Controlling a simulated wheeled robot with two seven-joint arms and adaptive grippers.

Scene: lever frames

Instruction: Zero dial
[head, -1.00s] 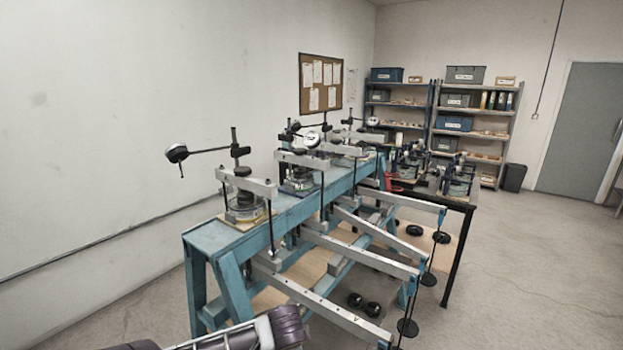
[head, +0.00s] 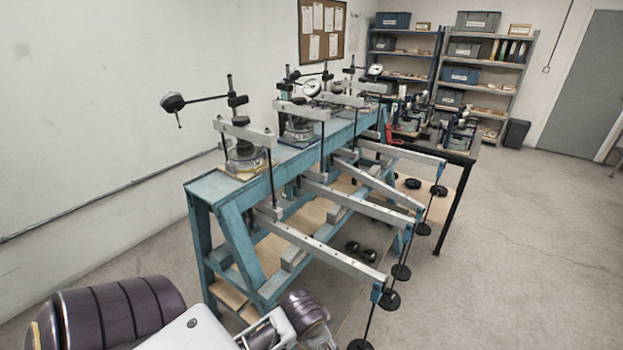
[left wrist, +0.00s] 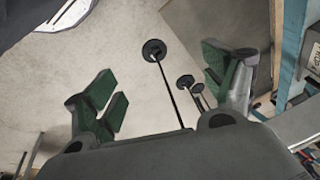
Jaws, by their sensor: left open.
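Several dial gauges stand on posts along the blue lever frame (head: 205,187). The nearest dial (head: 172,103) is swung out to the left on a horizontal arm, its face turned away from the head view. A second dial (head: 311,88) shows a white face, and a third dial (head: 375,70) is farther back. The readings are too small to tell. My left gripper (left wrist: 165,85) is open and empty in the left wrist view, above the floor, with black hanger discs (left wrist: 154,50) beyond its fingers. It is apart from every dial. My right gripper is not in view.
Grey lever beams (head: 318,246) stick out to the right of the frame, with hanger rods and black weights (head: 389,299) at their ends. Shelves (head: 480,75) stand at the back. The floor (head: 520,260) on the right is clear.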

